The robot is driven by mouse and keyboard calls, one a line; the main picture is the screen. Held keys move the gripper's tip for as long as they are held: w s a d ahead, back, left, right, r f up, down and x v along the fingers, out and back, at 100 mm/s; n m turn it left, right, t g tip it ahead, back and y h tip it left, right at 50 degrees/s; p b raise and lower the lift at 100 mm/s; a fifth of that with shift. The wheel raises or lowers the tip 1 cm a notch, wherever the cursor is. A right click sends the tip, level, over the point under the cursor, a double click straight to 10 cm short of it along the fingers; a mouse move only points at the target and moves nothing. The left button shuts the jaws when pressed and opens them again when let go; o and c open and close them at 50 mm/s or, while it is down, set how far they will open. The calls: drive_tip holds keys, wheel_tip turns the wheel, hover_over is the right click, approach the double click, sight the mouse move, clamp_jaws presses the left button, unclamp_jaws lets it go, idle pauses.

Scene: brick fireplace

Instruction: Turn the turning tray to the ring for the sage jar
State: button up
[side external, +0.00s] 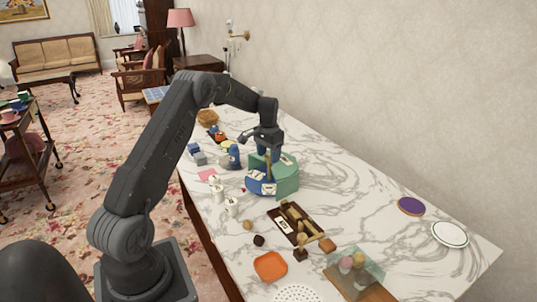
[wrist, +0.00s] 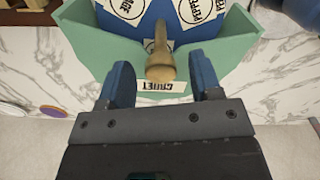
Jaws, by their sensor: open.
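The turning tray is a blue disc (wrist: 170,20) with white labelled rings, partly inside a green housing (wrist: 105,45) marked "CRUET". It also shows in the side view as a blue tray (side external: 255,186) in the green housing (side external: 288,181). One ring label (wrist: 128,8) is cut off by the frame, and another (wrist: 203,10) seems to read "PEPPER". A wooden peg (wrist: 160,66) stands up from the tray. My gripper (side external: 267,150) is open above the tray, its blue fingertips on either side of the peg in the wrist view, with no clear contact. I cannot tell which jar is sage.
A brown wooden rack (side external: 283,222), an orange dish (side external: 270,266) and a glass box (side external: 352,270) lie nearer the camera. The marble top to the right is mostly clear.

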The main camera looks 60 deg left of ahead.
clamp_jaws()
idle(0.6)
